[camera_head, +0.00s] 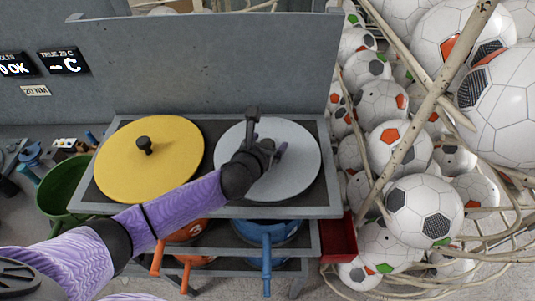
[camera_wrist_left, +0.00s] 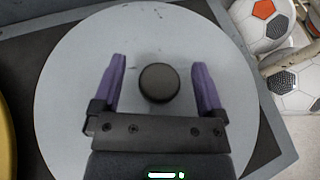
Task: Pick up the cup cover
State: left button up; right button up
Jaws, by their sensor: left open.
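Two round lids lie on the grey bench. The yellow cover (camera_head: 170,170) has a black knob (camera_head: 144,144) and is on the left. The grey-white cover (camera_head: 300,160) is on the right, under my left gripper. My left gripper (camera_head: 266,131) is open above the grey cover. In the left wrist view its purple fingers (camera_wrist_left: 160,85) stand on either side of the grey cover's black knob (camera_wrist_left: 159,83), with gaps on both sides. The knob is hidden behind the gripper in the head view. My right gripper is not in view.
The bench (camera_head: 210,210) has a raised grey back panel (camera_head: 200,65). A netted pile of soccer balls (camera_head: 400,140) stands at the right. A green bowl (camera_head: 63,187) is at the left. An orange pan (camera_head: 188,232) and a blue pan (camera_head: 267,233) sit below. A red bin (camera_head: 338,238) hangs at the right.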

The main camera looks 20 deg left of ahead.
pick_arm(q)
grip_shut()
dwell(0.3)
jog(key=shift+r, duration=0.1)
